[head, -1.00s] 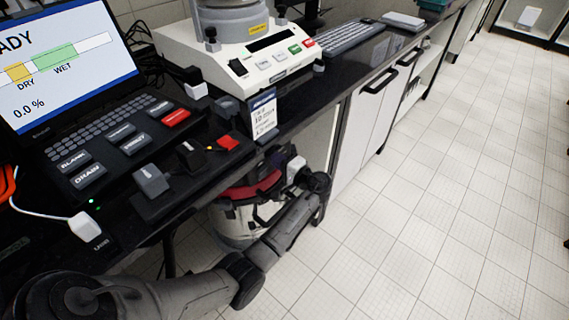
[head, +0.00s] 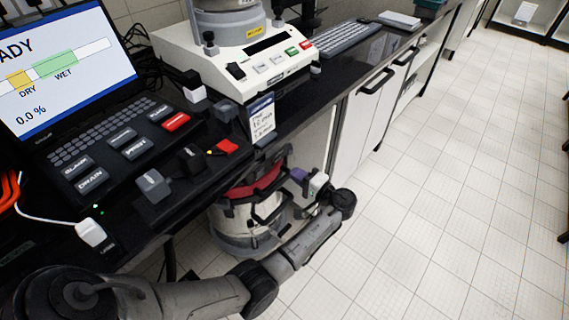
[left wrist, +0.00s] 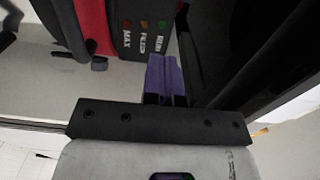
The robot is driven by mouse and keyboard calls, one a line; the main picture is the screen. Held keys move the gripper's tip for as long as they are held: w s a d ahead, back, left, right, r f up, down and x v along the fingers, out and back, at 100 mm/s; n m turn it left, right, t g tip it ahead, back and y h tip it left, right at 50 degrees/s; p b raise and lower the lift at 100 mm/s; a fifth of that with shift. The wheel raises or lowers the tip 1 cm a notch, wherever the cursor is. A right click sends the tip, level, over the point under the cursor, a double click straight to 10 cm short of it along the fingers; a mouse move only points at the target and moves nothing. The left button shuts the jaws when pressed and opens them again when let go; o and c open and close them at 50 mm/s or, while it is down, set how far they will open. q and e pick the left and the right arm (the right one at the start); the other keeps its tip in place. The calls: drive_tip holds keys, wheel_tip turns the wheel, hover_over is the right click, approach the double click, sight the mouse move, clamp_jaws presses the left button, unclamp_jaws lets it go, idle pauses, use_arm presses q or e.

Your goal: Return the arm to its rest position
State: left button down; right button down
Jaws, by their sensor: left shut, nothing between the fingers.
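My left arm comes in from the lower left in the head view. Its gripper (head: 299,176) is beside the counter's front edge, to the right of the red-and-grey vacuum (head: 238,222). The purple fingers are together and empty; they also show in the left wrist view (left wrist: 165,76). In that view the vacuum's black panel (left wrist: 146,30), with MAX and other labels, is beyond the fingers. My right gripper is in neither view.
The black counter (head: 330,85) holds a laptop-like console (head: 70,75), a white shaker base (head: 240,60), a keyboard (head: 345,38) and a small sign (head: 262,118). White cabinets (head: 365,110) stand below it. The tiled floor (head: 450,200) at right is clear.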

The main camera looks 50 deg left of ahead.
use_arm(q)
drive_tip(key=d, duration=0.4)
drive_tip(key=shift+w+d+p, duration=0.2)
drive_tip(key=shift+w+p, duration=0.15)
